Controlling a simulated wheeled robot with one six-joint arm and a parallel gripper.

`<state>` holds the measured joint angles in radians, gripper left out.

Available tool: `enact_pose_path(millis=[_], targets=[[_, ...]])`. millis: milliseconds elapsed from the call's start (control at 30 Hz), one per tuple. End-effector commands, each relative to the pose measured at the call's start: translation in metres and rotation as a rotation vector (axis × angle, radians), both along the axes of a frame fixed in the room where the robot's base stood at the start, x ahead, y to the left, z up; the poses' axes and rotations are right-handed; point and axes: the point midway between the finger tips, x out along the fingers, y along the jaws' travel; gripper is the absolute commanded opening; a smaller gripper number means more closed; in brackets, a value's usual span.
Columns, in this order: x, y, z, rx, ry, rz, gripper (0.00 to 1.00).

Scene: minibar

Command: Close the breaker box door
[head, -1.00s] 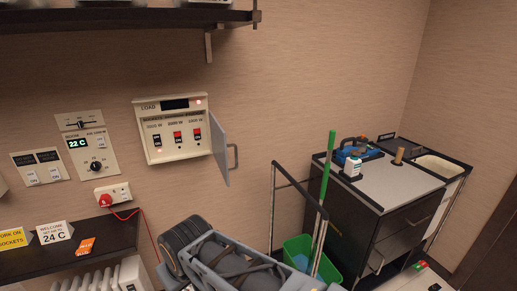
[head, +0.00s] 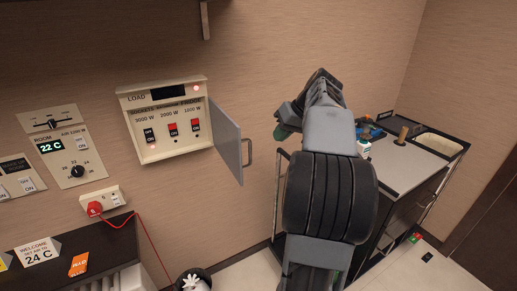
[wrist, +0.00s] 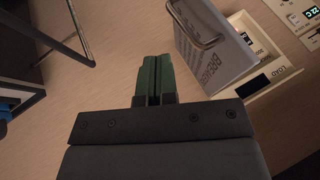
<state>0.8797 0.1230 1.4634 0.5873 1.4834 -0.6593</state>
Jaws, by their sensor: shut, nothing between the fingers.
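The breaker box (head: 166,119) is a cream wall box with a display and three switches, at centre left in the head view. Its grey door (head: 227,138) is hinged on the right side and stands open, sticking out from the wall. A bar handle (head: 248,152) is on the door's outer face. In the wrist view the door (wrist: 215,47) and handle (wrist: 200,42) show at upper right. My gripper (wrist: 152,58) is shut and empty, its green fingers left of the door and apart from it. In the head view the gripper (head: 281,129) is to the right of the door.
A thermostat panel (head: 63,146) and a socket with a red plug (head: 95,208) are left of the box. A dark shelf (head: 75,245) with small signs is below. The wall between door and arm is bare.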

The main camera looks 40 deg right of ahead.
Motion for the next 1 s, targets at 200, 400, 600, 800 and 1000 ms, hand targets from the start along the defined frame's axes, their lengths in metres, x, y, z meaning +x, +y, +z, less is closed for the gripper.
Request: enact_pose_path(millis=[200, 400, 600, 800, 1000], targets=[[-0.002, -0.03, 0.003, 0.018, -0.048, 0.001, 0.0], [0.014, -0.02, -0.021, 0.02, -0.05, 0.006, 0.0], [0.033, -0.008, -0.051, 0.018, -0.048, 0.005, 0.0], [0.049, 0.009, -0.068, 0.016, -0.051, 0.007, 0.0], [0.056, 0.028, -0.069, 0.016, -0.05, 0.004, 0.0]])
